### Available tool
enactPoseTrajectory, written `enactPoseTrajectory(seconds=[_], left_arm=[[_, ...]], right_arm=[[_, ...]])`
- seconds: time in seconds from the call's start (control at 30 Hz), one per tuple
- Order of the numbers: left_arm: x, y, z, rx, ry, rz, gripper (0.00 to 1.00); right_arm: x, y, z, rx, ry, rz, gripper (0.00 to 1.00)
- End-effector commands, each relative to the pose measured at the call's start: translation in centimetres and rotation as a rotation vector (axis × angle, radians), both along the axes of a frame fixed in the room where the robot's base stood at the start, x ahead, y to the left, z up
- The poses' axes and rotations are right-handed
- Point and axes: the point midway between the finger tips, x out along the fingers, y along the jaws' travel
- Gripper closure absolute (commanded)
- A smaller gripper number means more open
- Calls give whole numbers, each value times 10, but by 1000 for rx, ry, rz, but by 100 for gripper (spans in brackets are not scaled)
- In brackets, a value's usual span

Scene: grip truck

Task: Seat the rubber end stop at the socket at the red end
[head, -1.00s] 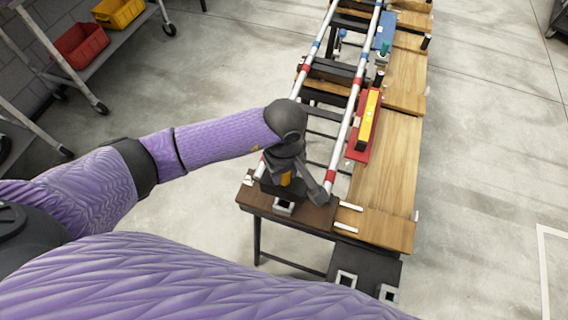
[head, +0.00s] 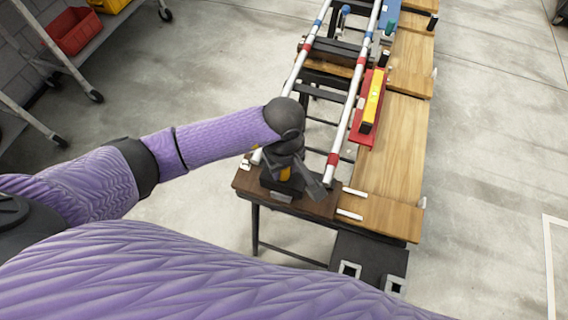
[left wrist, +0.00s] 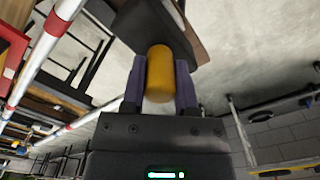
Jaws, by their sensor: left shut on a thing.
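My left gripper (head: 285,173) is shut on the yellow grip of the rubber end stop. In the left wrist view the yellow cylinder sits between the two fingers (left wrist: 160,75), with the dark block of the end stop (left wrist: 148,30) beyond them. In the head view the end stop (head: 282,187) is low over the dark brown board at the near, red-banded end of the rails. A pale square socket (head: 281,198) shows partly below the block, which covers the rest. I cannot tell whether block and socket touch. My right gripper is not in view.
Two white rails with red bands (head: 333,159) run away from me over the frame. A red tray (head: 365,130) with a yellow bar lies right of them on wooden boards. A black shelf with square fittings (head: 349,268) hangs at the near end. Crates (head: 72,30) stand far left.

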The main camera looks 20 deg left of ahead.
Motion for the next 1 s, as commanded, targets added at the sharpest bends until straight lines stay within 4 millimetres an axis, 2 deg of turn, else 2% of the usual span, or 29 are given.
enactPoseTrajectory(seconds=[0.17,0.2,0.4,0.67,1.0], left_arm=[[0,0,1,0,-1,0,98],[0,0,1,0,-1,0,61],[0,0,1,1,-1,0,22],[0,0,5,0,-1,0,22],[1,0,84,1,-5,-2,22]], right_arm=[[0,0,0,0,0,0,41],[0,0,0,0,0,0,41],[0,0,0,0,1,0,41],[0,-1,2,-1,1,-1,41],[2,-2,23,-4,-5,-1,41]])
